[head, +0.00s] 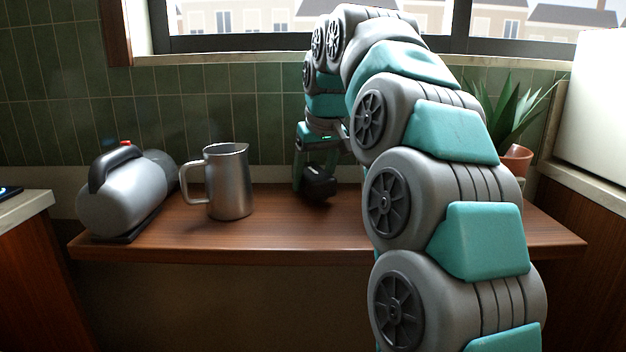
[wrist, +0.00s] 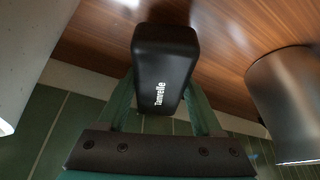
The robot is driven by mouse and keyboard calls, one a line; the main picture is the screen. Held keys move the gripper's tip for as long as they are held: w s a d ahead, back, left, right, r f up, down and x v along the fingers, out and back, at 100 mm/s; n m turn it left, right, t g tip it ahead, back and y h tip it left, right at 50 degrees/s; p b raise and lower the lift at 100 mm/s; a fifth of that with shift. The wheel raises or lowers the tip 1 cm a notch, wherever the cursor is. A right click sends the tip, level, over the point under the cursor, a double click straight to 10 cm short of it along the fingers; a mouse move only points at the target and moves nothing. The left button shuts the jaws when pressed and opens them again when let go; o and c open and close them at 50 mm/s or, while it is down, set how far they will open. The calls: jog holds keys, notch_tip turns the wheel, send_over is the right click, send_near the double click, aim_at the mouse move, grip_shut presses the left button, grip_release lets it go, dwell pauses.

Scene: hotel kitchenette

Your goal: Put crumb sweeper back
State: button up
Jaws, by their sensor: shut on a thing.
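A black, rounded block lettered "Tamrelle" (wrist: 165,62), which seems to be the crumb sweeper, sits between the green fingers of my gripper (wrist: 163,98). The gripper is shut on it. In the head view the black block (head: 319,184) hangs under my gripper (head: 315,168), low over the back of the wooden counter (head: 290,232). I cannot tell whether it touches the wood. My arm hides the counter behind and to the right of it.
A metal pitcher (head: 229,184) stands left of the gripper; it also shows at the right in the wrist view (wrist: 287,100). A grey canister with a black handle (head: 125,200) lies further left. A potted plant (head: 515,158) stands at the back right. Counter between pitcher and gripper is clear.

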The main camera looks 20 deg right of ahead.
jog(key=shift+f, duration=0.35)
jog(key=o, duration=1.3)
jog(key=shift+f, duration=0.1)
